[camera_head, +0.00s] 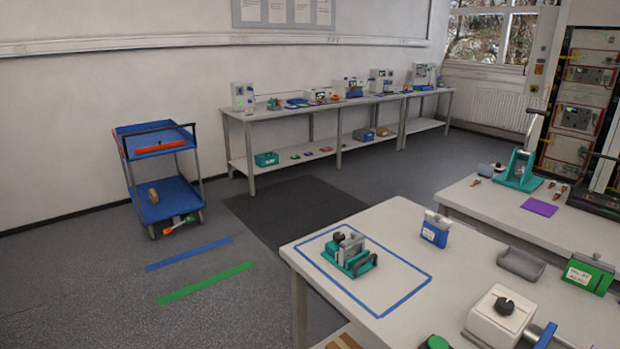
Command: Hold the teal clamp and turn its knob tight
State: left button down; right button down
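The teal clamp (358,264) sits upright on the near table, inside a blue taped rectangle (421,285) close to the table's left corner. It has a teal base, grey metal plates and a black curved handle on its right side. A round black knob (338,237) shows at its upper left. Neither of my grippers is in view, and nothing touches the clamp.
The near table (455,276) also bears a blue-and-white box (435,229), a grey tray (521,263), a green box (588,272) and a white device with a black knob (500,316). A blue cart (160,141) stands by the wall. Open floor lies left of the table.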

aim_at(338, 236)
jog(key=i+j+z, duration=0.1)
jog(key=z, duration=0.35)
jog(key=i+j+z, duration=0.15)
jog(key=z, duration=0.25)
jog(key=i+j+z, duration=0.15)
jog(key=z, duration=0.3)
